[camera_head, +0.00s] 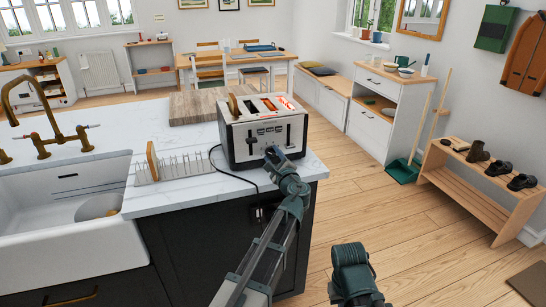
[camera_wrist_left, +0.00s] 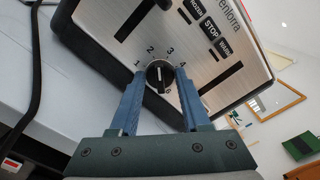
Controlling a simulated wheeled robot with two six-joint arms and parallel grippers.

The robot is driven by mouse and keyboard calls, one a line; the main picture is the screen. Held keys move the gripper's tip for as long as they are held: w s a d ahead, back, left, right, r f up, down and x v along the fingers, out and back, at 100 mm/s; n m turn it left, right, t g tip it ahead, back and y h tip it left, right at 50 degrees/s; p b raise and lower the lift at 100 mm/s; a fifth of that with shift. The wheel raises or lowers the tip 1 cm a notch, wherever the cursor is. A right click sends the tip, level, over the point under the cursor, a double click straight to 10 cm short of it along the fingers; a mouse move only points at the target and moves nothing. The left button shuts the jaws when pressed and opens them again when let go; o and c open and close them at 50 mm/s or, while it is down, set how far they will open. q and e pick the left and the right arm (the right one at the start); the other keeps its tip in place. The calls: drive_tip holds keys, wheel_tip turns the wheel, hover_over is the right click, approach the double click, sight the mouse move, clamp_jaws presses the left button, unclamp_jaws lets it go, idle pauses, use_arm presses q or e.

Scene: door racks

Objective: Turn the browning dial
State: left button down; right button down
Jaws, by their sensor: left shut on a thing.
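The round black browning dial (camera_wrist_left: 159,74) with a white mark sits on that front, ringed by printed numbers. My left gripper (camera_head: 272,153) reaches the toaster's front; in the left wrist view its two blue fingers (camera_wrist_left: 158,84) are closed on either side of the dial. In the head view the gripper hides the dial. Part of my right arm shows at the bottom; its fingertips cannot be made out.
A wire rack (camera_head: 185,166) with a brown slice stands left of the toaster, beside the sink (camera_head: 62,232). A wooden board (camera_head: 196,108) lies behind it. The toaster's black cord runs over the worktop edge.

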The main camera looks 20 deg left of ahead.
use_arm(q)
drive_tip(key=shift+n, duration=1.7)
drive_tip(key=shift+c, duration=2)
unclamp_jaws()
drive_tip(key=shift+s, duration=0.15)
drive_tip(key=v, duration=1.3)
drive_tip(key=shift+s+d, duration=0.2)
drive_tip(key=shift+d, duration=0.05)
drive_tip(key=shift+f, duration=0.1)
